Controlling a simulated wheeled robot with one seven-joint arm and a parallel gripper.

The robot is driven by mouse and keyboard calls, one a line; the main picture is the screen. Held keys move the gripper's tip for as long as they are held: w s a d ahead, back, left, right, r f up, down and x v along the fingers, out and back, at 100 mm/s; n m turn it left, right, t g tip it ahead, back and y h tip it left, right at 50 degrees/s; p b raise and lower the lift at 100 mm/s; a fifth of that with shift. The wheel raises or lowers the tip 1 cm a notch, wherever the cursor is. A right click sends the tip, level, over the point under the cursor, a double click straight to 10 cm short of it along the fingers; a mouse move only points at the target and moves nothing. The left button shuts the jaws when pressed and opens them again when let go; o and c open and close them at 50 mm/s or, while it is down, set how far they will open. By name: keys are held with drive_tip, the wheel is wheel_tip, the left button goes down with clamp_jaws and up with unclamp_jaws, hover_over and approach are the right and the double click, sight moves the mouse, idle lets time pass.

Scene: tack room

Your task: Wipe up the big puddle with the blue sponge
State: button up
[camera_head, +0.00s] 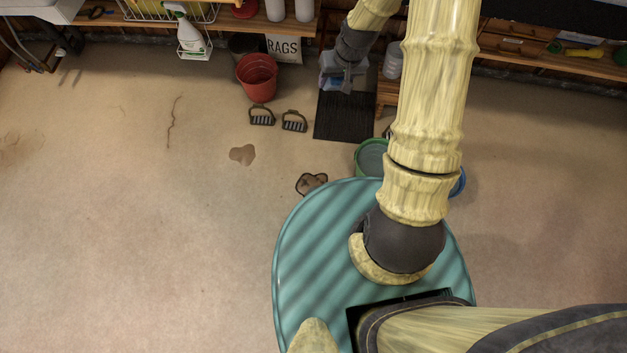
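My gripper (343,82) is at the far end of my arm, low over the top of a black ridged mat at the back. A pale blue shape shows beside and behind it; I cannot tell whether this is the blue sponge or part of a container. The fingers are too small and dark to tell open from shut. A brown wet-looking patch (242,154) lies on the floor left of the mat. My arm hides part of the floor to the right.
The black mat (344,118) lies before the shelf. A red bucket (257,78), two stirrup-like items (262,116) and a RAGS box (285,48) stand left of it. A green bucket (371,157) is partly behind my arm. The left floor is mostly clear.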

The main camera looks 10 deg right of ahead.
drive_tip(key=shift+w+a, duration=0.5)
drive_tip(key=shift+f, duration=0.3)
drive_tip(key=s+f+n+g+b, duration=0.1)
drive_tip(key=s+f+n+b, duration=0.2)
drive_tip(key=f+n+b, duration=0.6)
drive_tip(key=s+a+f+n+g+h+b, duration=0.1)
drive_tip(key=s+f+n+b, duration=0.3)
drive_tip(key=f, duration=2.6)
drive_tip(key=s+a+f+n+g+h+b, duration=0.1)
drive_tip(key=s+f+n+g+b, duration=0.2)
drive_tip(key=f+n+b, duration=1.3)
drive_tip(key=b+x, duration=0.1)
drive_tip(key=x, duration=0.2)
drive_tip(key=shift+w+f, duration=0.2)
drive_tip(key=shift+f, duration=0.05)
drive_tip(key=shift+f+b, duration=0.1)
drive_tip(key=shift+b, duration=0.25)
